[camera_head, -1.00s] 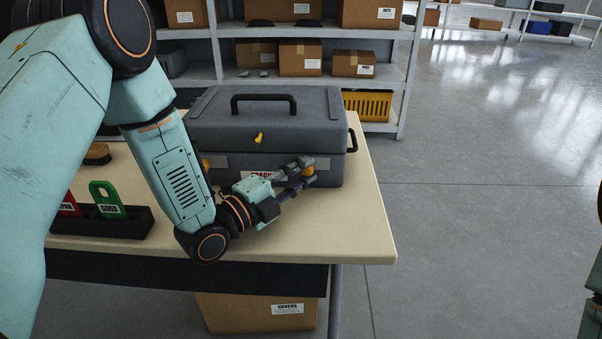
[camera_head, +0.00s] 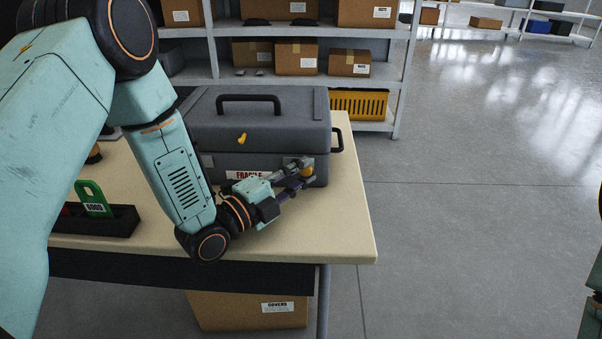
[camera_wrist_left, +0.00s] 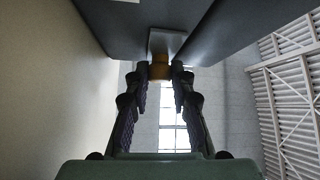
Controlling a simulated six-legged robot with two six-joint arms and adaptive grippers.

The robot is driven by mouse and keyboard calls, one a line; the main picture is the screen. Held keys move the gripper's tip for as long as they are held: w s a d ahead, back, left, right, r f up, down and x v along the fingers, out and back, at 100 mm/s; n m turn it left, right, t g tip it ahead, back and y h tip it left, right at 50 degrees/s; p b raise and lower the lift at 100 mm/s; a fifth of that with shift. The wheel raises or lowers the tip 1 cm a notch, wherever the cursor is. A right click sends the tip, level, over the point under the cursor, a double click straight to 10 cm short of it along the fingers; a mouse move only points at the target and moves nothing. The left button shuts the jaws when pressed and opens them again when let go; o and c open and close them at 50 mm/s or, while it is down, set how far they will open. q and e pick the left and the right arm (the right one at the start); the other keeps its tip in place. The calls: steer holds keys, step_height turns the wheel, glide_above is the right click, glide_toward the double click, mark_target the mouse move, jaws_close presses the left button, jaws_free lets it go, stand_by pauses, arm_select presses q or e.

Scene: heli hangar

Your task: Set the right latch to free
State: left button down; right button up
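A grey case (camera_head: 262,125) with a black top handle stands on the cream table (camera_head: 330,228). The right latch (camera_head: 307,172), a small orange piece, is low on the case front near its right edge. In the left wrist view the right latch (camera_wrist_left: 160,71) shows below a grey plate, between my fingertips. My left gripper (camera_head: 303,174) is at the latch; its fingers (camera_wrist_left: 161,74) lie on either side and appear to touch it. The fingers partly hide the latch, so its exact setting is unclear. My right gripper is not in view.
A yellow key-like piece (camera_head: 242,138) is on the case front, above a FRAGILE label (camera_head: 247,175). A black holder (camera_head: 122,222) with a green tag (camera_head: 94,198) is at the left. Shelves (camera_head: 392,75) stand behind. The table's right front and the floor at right are clear.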

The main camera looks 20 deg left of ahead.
arm_select(q)
steer(key=c, duration=1.4)
jaws_free()
steer(key=shift+w+d, duration=0.1)
steer(key=shift+d, duration=0.15)
steer(key=shift+o, duration=1.3)
steer(key=shift+a, duration=0.2)
steer(key=shift+s, duration=0.2)
steer(key=v, duration=0.8)
steer(key=shift+s+a, duration=0.25)
steer(key=shift+a, duration=0.05)
steer(key=shift+v, duration=1.6)
steer(key=shift+d, duration=0.1)
